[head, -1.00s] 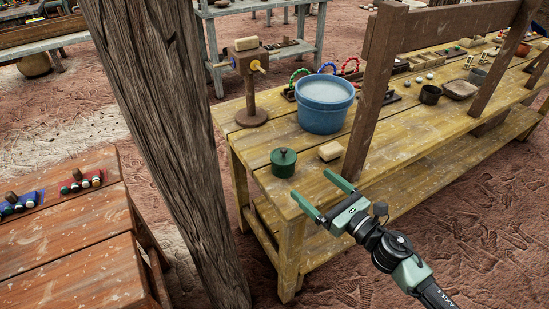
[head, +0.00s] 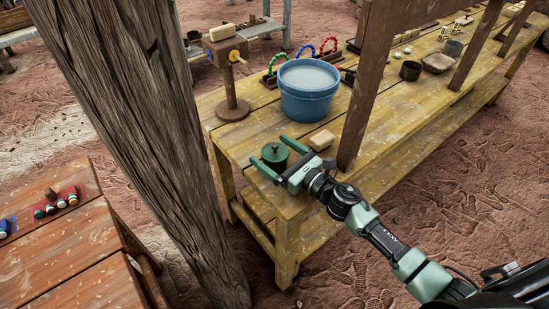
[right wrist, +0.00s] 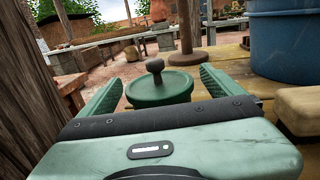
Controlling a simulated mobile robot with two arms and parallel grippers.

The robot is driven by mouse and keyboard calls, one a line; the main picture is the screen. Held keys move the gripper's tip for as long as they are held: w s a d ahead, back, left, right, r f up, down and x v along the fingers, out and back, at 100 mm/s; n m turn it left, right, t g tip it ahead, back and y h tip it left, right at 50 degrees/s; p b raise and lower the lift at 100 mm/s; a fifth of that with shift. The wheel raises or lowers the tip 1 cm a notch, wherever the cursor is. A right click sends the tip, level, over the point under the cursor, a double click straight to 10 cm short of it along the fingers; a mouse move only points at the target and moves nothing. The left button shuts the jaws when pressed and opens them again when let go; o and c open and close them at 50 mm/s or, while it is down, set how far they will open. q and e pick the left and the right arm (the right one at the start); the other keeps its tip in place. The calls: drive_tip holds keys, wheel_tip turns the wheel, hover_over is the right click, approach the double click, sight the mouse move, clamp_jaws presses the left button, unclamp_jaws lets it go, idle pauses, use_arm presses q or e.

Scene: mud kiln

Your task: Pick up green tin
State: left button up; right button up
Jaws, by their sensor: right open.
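The green tin (head: 275,153), with a lid and dark knob, stands upright near the front left corner of the yellow wooden table (head: 240,143). In the right wrist view the tin (right wrist: 160,88) sits between the two green fingers, with a gap on each side. My right gripper (head: 267,157) is open, its fingers reaching either side of the tin. The tin's lower part is hidden in the wrist view by the gripper body. My left gripper is not in view.
A tan block (head: 321,140) lies right of the tin, close to the gripper. A blue bucket (head: 308,95) stands behind. A wooden post (head: 364,95) rises at the table's front edge, near my right arm. A thick trunk (head: 135,130) stands left.

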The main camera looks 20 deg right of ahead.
drive_tip(key=shift+x, duration=1.1)
drive_tip(key=c, duration=1.5)
drive_tip(key=shift+o, duration=0.2)
